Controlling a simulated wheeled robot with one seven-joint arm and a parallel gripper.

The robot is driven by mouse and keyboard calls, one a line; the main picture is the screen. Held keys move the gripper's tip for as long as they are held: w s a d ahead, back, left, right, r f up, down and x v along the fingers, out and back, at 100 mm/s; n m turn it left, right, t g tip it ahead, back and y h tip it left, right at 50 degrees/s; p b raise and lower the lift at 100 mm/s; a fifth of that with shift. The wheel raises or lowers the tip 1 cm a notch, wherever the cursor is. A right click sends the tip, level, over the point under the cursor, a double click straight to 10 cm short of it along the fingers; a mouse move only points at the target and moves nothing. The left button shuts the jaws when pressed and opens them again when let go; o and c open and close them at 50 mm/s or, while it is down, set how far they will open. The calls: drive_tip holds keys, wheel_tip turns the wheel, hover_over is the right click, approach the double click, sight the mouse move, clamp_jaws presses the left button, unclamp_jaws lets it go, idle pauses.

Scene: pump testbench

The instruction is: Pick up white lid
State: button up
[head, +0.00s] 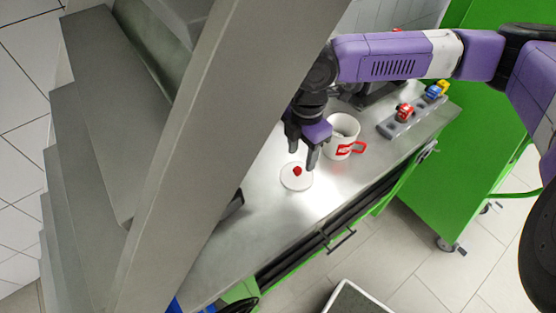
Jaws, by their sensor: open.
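The white lid (291,183) is a flat disc with a small red knob on top. It lies on the grey metal bench top in the head view, in front of the white mug. My gripper (302,158) is open and points down, with its fingers close to the lid's far edge. From this view I cannot tell how far the fingertips are above the lid. Nothing shows between the fingers.
A white mug (344,130) with a red handle stands just right of my gripper. A grey holder (387,128) with red, yellow and blue parts lies further right. A large grey metal panel (205,130) rises at the left. The bench top (240,225) is bare in front of the lid.

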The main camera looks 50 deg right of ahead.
sight(298, 169)
drive_tip(key=shift+w+f, duration=0.1)
drive_tip(key=shift+w, duration=0.25)
drive_tip(key=shift+w+f, duration=0.1)
drive_tip(key=shift+f, duration=0.15)
drive_tip(key=shift+d+f+p, duration=0.2)
drive_tip(key=shift+f+p, duration=0.3)
drive_tip(key=shift+f, duration=1.3)
drive_tip(key=shift+d+f+p, duration=0.15)
drive_tip(key=shift+f+p, duration=0.3)
drive_tip(key=shift+f, duration=1.3)
clamp_jaws()
drive_tip(key=shift+w+r, duration=0.1)
drive_tip(key=shift+r, duration=0.05)
